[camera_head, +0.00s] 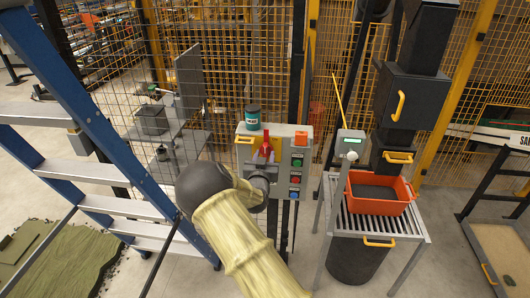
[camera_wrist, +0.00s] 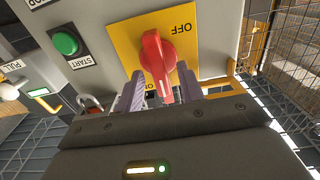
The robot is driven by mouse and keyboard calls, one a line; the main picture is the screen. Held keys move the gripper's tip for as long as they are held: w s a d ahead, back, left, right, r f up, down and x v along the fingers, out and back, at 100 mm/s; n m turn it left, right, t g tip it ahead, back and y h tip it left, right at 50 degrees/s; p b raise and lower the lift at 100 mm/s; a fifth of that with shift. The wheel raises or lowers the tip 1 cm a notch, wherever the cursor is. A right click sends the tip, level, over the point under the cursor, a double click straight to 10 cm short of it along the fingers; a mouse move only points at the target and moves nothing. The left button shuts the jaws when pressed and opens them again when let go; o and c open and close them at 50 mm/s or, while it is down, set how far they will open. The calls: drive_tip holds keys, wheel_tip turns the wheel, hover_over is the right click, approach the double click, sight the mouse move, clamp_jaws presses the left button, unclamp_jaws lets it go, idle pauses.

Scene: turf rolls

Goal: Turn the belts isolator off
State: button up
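The belts isolator is a red rotary handle (camera_wrist: 157,60) on a yellow plate (camera_wrist: 125,40) marked OFF and ON. It also shows in the head view as a red handle (camera_head: 266,145) on the grey control box (camera_head: 285,133). In the wrist view the handle's narrow end points down, towards the partly hidden ON marking, and OFF is at the upper right. My gripper (camera_wrist: 160,92) is open, with one finger on each side of the handle's lower part and visible gaps. In the head view my arm partly hides the box's lower left.
A green START button (camera_wrist: 65,43) and a padlock (camera_wrist: 90,104) are near the plate. A teal jar (camera_head: 252,117) stands on the box. A roller table (camera_head: 345,225) with an orange crate (camera_head: 405,205) is at right. A blue ladder (camera_head: 100,120) stands at left.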

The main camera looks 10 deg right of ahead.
drive_tip(key=shift+w+d, duration=0.2)
drive_tip(key=shift+w, duration=0.3)
clamp_jaws()
